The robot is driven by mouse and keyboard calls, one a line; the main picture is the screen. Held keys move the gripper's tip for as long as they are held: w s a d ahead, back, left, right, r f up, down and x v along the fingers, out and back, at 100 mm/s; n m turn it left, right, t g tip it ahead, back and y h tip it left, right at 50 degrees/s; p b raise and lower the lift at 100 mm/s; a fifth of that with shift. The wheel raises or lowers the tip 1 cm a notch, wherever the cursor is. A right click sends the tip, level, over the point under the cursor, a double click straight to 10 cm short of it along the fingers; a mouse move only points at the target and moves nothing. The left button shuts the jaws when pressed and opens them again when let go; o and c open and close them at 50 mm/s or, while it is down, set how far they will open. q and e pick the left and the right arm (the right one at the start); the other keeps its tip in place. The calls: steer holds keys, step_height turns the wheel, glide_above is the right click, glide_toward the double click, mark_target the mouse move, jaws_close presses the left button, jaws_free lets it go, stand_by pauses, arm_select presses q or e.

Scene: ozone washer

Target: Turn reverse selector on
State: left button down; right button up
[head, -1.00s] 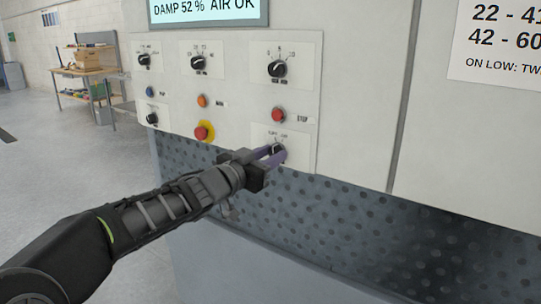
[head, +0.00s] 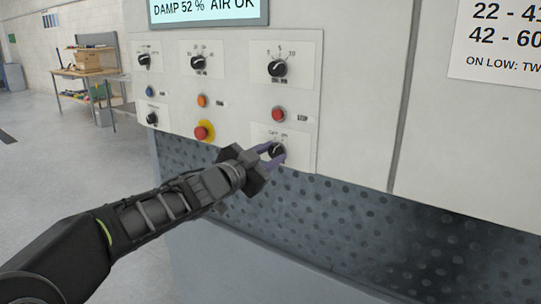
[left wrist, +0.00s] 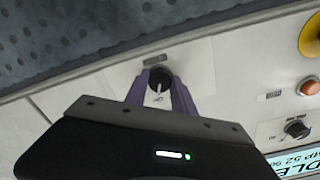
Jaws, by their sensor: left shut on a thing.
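A black selector knob (head: 277,149) with a white pointer line sits on the lowest right plate of the control panel. Small lettering above it is too small to read surely. My left gripper (head: 272,154) is shut on this knob, its two purple fingers on either side of it and its wrist rolled at a slant. In the left wrist view the knob (left wrist: 160,77) shows between the fingertips of my left gripper (left wrist: 160,92), its white line running lengthwise between them. My right gripper is not in view.
A red button (head: 278,114) sits just above the held knob, and a red mushroom button on yellow (head: 203,132) is to its left. Other black dials (head: 277,68) are higher up. A dimpled metal panel (head: 330,210) lies below.

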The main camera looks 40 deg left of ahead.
arm_select(q)
steer(key=c, duration=1.1)
jaws_free()
steer(key=shift+o, duration=0.2)
steer(key=shift+s, duration=0.1)
steer(key=s, duration=0.7)
steer(key=shift+s+p, duration=0.3)
steer(key=shift+p, duration=0.1)
